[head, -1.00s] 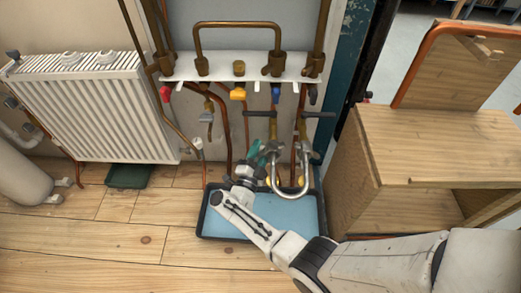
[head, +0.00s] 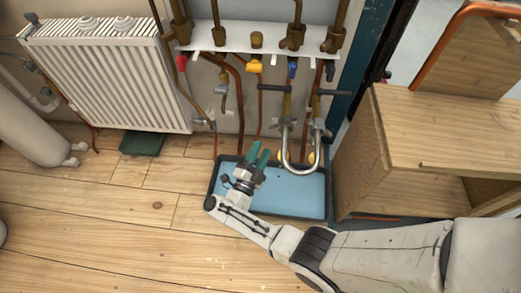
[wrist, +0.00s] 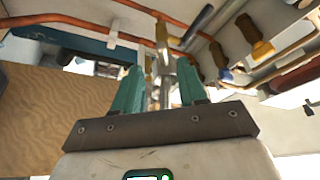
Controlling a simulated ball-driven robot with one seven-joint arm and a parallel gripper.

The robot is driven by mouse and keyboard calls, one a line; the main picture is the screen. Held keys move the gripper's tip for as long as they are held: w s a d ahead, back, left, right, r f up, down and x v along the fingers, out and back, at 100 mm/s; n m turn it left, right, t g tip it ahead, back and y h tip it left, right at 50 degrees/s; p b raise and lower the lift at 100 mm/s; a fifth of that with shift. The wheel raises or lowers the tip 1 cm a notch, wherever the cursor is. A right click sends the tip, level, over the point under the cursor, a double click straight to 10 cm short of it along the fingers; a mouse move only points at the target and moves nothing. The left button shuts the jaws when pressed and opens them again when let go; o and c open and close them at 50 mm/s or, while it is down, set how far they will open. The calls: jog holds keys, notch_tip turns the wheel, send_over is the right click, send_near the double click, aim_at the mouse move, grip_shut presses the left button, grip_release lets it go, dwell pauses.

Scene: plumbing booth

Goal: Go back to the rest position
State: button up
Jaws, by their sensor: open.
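My gripper (head: 258,160) has green fingers and is open and empty in the head view. It is over the left part of a blue tray, a little left of a silver U-shaped pipe. In the wrist view my gripper (wrist: 158,88) shows its two fingers spread apart with nothing held between them. The U-shaped pipe (head: 299,168) hangs from the valves above the tray and is apart from the fingers. Behind the fingers in the wrist view is a metal and brass pipe (wrist: 162,45).
The blue tray (head: 292,207) lies on the wooden floor. A white manifold (head: 222,41) with copper pipes is on the wall. A white radiator (head: 110,80) stands left and a wooden cabinet (head: 352,165) right. The floor (head: 100,235) at front left is clear.

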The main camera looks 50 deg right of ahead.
dwell(0.3)
jog(key=w+a+r+n+t+y, duration=0.4)
jog(key=w+a+n+t+y, duration=0.55)
jog(key=n+y, duration=0.6)
jog(key=s+a+f+n+y, duration=0.1)
jog(key=s+a+n+y, duration=0.15)
jog(key=n+y, duration=0.3)
jog(key=s+d+r+n+g+h, duration=0.1)
jog(key=s+d+n+g, duration=0.15)
jog(key=s+g, duration=0.85)
jog(key=s+d+r+n+g+h, duration=0.1)
jog(key=s+d+n+g, duration=0.2)
jog(key=s, duration=1.6)
notch_tip(320, 180, up, 36)
jog(key=m+g+p, duration=0.1)
jog(key=p, duration=3.4)
jog(key=shift+s+f, duration=0.25)
jog(key=shift+s, duration=0.15)
jog(key=shift+s+d+m, duration=0.1)
jog(key=shift+d+m, duration=0.05)
jog(key=shift+m, duration=0.1)
